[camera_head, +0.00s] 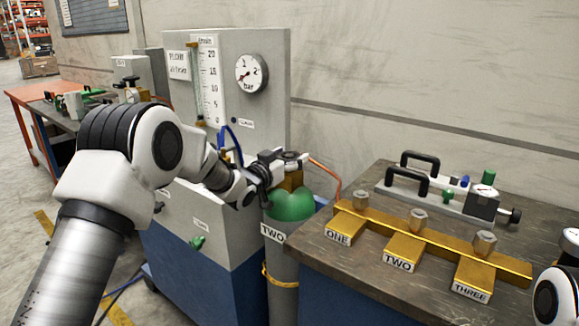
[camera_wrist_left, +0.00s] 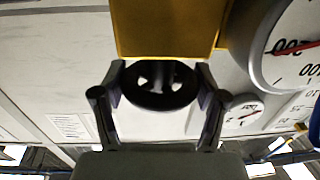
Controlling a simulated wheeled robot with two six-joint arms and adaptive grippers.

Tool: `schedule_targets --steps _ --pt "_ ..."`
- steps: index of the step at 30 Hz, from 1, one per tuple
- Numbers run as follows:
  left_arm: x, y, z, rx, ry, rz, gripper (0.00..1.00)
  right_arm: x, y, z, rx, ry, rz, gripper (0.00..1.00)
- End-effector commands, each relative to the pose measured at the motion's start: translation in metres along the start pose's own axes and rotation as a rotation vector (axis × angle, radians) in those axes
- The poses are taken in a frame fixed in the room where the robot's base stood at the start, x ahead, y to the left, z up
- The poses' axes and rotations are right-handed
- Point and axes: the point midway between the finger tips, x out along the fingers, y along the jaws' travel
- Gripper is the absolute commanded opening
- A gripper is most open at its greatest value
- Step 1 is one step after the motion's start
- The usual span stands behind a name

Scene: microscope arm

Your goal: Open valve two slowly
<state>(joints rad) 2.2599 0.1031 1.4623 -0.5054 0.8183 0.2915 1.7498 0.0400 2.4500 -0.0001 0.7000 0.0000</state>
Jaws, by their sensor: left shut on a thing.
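A grey gas cylinder (camera_head: 283,262) with a green shoulder (camera_head: 291,204) carries a label reading TWO. A brass valve body with a dark round handwheel (camera_head: 292,156) tops it. My left gripper (camera_head: 278,166) is at this handwheel. In the left wrist view the black handwheel (camera_wrist_left: 160,86) sits between the two fingertips of my left gripper (camera_wrist_left: 160,92), which is shut on it. The brass body (camera_wrist_left: 165,28) shows beyond. The wheel's degree of turn cannot be told. My right gripper is out of view.
A brass manifold (camera_head: 440,243) with blocks labelled ONE, TWO and THREE lies on the dark bench (camera_head: 345,262) at right. A handled gauge unit (camera_head: 437,190) stands behind it. A grey panel (camera_head: 270,100) with a dial gauge (camera_head: 251,74) rises behind the arm.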

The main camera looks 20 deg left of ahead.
Motion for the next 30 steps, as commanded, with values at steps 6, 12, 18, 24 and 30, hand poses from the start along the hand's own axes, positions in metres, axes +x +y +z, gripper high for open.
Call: schedule_targets --steps 6,12,18,24,30 --pt "0.000 0.001 0.002 0.003 0.003 -0.159 0.38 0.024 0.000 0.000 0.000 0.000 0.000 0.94" --pt "0.000 0.000 0.000 0.002 -0.001 -0.200 0.38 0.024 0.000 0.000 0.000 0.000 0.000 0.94" --pt "0.000 0.000 0.000 0.000 -0.001 -0.199 0.38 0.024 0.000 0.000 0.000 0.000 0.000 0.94" --pt "0.000 0.000 0.000 0.000 -0.001 -0.199 0.98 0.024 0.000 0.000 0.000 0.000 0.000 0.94" --pt "-0.001 0.000 0.000 0.000 -0.001 -0.198 0.98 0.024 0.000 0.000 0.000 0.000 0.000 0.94"
